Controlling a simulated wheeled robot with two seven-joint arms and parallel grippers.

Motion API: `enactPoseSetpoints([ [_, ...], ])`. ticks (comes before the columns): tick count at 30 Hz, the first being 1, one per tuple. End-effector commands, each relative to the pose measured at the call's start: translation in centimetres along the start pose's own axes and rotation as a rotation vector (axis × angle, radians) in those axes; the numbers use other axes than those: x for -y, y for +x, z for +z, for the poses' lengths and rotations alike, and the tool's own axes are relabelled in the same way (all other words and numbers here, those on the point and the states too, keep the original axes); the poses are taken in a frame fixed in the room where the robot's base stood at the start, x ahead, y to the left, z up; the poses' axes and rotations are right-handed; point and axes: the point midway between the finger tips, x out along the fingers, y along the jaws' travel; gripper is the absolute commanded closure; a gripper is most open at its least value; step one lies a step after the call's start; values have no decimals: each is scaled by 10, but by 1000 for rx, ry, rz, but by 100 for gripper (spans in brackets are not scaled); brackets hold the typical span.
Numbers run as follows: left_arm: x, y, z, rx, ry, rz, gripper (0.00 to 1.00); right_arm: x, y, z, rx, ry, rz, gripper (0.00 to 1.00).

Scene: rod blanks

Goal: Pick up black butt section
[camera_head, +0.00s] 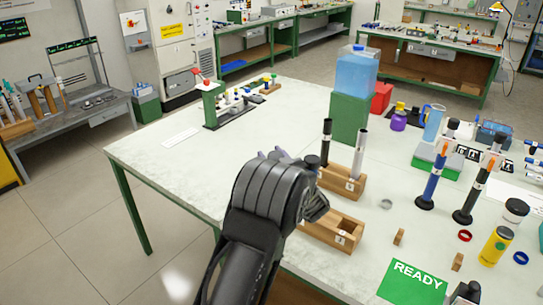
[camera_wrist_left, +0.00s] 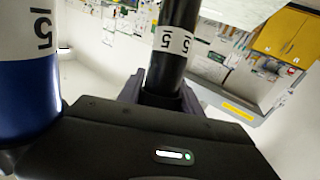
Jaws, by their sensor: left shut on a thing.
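My left gripper (camera_head: 312,188) is beside the wooden blocks at the middle of the table, its jaws largely hidden by my own wrist. In the left wrist view its fingers (camera_wrist_left: 160,95) are shut around a black section (camera_wrist_left: 178,20) with a white band marked 5. The top of a dark piece (camera_head: 312,162) shows beside the gripper in the head view. Close on the left of the wrist view is a blue and white piece (camera_wrist_left: 28,90), also marked 5.
A wooden block (camera_head: 340,183) holds a black rod (camera_head: 326,141) and a silver rod (camera_head: 359,152). A nearer wooden block (camera_head: 329,234) has an open slot. A green stand (camera_head: 349,117) rises behind. Tall blue and black rods stand at right.

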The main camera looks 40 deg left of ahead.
Motion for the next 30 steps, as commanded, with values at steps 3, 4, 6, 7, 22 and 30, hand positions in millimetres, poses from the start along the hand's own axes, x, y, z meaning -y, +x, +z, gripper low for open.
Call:
enactPoseSetpoints([
  [3, 0, 0, 0, 0, 0, 0, 82, 0, 0, 0, 0, 0, 0, 33],
  [4, 0, 0, 0, 0, 0, 0, 85, 0, 0, 0, 0, 0, 0, 33],
  [6, 0, 0, 0, 0, 0, 0, 90, 0, 0, 0, 0, 0, 0, 33],
  [7, 0, 0, 0, 0, 0, 0, 93, 0, 0, 0, 0, 0, 0, 33],
  [22, -1, 0, -12, -2, -2, 0, 100, 2, -7, 1, 2, 1, 2, 33],
  [30, -2, 0, -24, -2, -1, 1, 100, 4, -14, 2, 4, 3, 5, 33],
])
